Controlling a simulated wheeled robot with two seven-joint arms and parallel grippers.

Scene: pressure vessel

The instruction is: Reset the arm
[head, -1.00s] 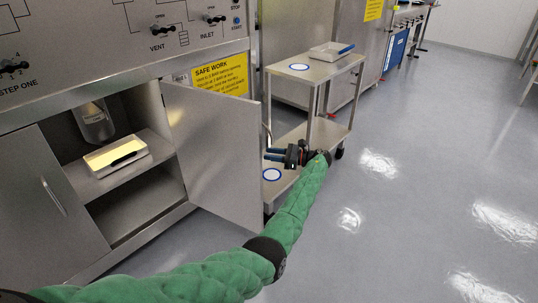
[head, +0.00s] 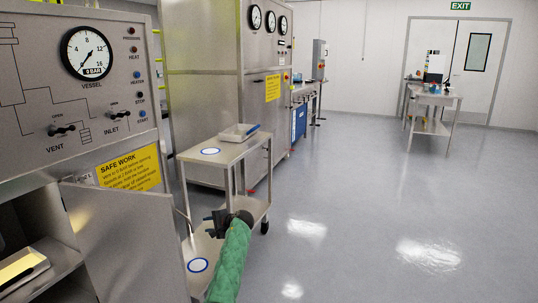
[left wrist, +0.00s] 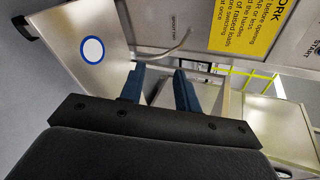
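My left arm in its green sleeve reaches up from the bottom of the head view. Its dark left gripper (head: 212,222) is beside the steel trolley, in front of the lower shelf. In the left wrist view the two blue fingers of the left gripper (left wrist: 160,88) stand apart with nothing between them. My right arm and gripper are in neither view.
The steel trolley (head: 240,150) carries a tray (head: 238,132) and blue ring marks. The open cabinet door (head: 130,240) stands left of my arm. A yellow-lit tray (head: 22,267) sits inside the cabinet. The floor (head: 380,210) to the right is clear.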

